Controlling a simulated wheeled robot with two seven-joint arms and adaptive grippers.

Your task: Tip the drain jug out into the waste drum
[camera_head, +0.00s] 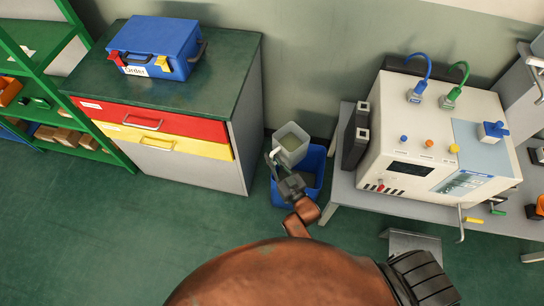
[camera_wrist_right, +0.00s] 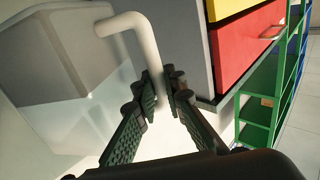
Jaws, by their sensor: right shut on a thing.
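The drain jug (camera_head: 291,150) is a pale, translucent, square-sided vessel with a white handle. In the head view it is over or beside the blue waste drum (camera_head: 316,163), hiding part of its opening. A grey-green surface shows inside the jug; I cannot tell if it is liquid. My right gripper (camera_head: 274,160) is shut on the jug's handle. In the right wrist view the fingers (camera_wrist_right: 162,92) close around the white handle (camera_wrist_right: 145,35), with the jug body (camera_wrist_right: 65,75) to the left. How far the jug is tilted is unclear. My left gripper is out of view.
A cabinet (camera_head: 240,100) with red and yellow drawers stands left of the drum, carrying a blue case (camera_head: 160,45). A bench (camera_head: 345,188) with a white instrument (camera_head: 430,140) stands to the right. Green shelving (camera_head: 60,70) is at far left. Open floor (camera_head: 130,230) lies in front.

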